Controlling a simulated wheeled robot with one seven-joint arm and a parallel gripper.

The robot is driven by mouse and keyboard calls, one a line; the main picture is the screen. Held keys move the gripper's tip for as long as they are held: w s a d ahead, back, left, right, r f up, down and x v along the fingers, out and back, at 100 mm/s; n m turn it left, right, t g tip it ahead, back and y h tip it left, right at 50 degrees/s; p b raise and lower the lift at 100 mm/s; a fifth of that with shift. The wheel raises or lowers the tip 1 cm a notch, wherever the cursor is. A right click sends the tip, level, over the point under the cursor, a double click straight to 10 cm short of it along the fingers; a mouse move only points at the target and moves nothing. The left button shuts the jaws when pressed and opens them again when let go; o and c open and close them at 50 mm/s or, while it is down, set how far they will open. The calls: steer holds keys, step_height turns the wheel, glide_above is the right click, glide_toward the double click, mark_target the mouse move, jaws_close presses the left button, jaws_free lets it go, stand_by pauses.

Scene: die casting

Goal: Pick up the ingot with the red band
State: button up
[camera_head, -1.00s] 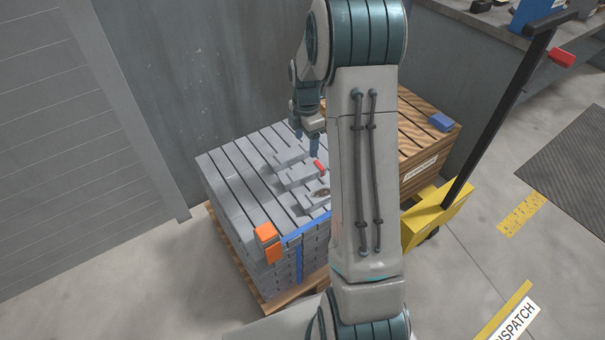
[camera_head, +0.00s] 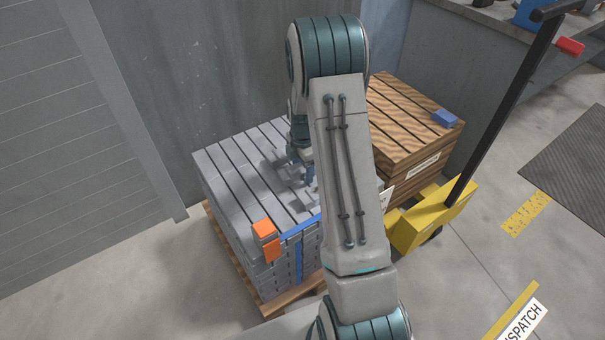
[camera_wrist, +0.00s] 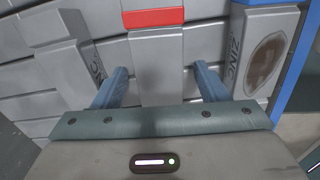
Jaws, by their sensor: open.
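The ingot with the red band (camera_wrist: 155,48) is a grey bar in the middle of the wrist view, its band crossing near the top edge. My gripper (camera_wrist: 160,70) is open, with one blue finger to each side of this ingot. The fingers look apart from it, though their exact height over it is hard to tell. In the head view my gripper (camera_head: 308,172) is low over the ingot stack (camera_head: 235,175), partly behind my arm. The red band is hidden there.
In the wrist view, a ZINC ingot (camera_wrist: 58,40) lies at left and a brown-stained ZINC ingot (camera_wrist: 265,55) at right, by a blue strap (camera_wrist: 295,70). Orange corner pieces (camera_head: 265,230) sit on the stack's front. A wooden crate (camera_head: 405,120) and yellow pallet truck (camera_head: 430,215) stand right.

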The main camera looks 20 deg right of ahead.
steer(key=shift+f, duration=0.2)
steer(key=shift+c, duration=0.4)
jaws_close()
steer(key=shift+w+r, duration=0.1)
steer(key=shift+r, duration=0.05)
steer(key=shift+r, duration=0.1)
steer(key=shift+r+p, duration=0.3)
steer(key=r, duration=0.1)
steer(key=r+p, duration=0.1)
steer(key=r, duration=0.1)
steer(key=shift+w+d+r, duration=0.15)
steer(key=shift+d+r, duration=0.1)
steer(key=shift+r, duration=0.1)
steer(key=w+d+r+p, duration=0.3)
steer(key=w+d+r, duration=0.3)
steer(key=d, duration=0.2)
steer(key=shift+w+d+r, duration=0.25)
steer(key=shift+w+d, duration=0.1)
steer(key=shift+d, duration=0.05)
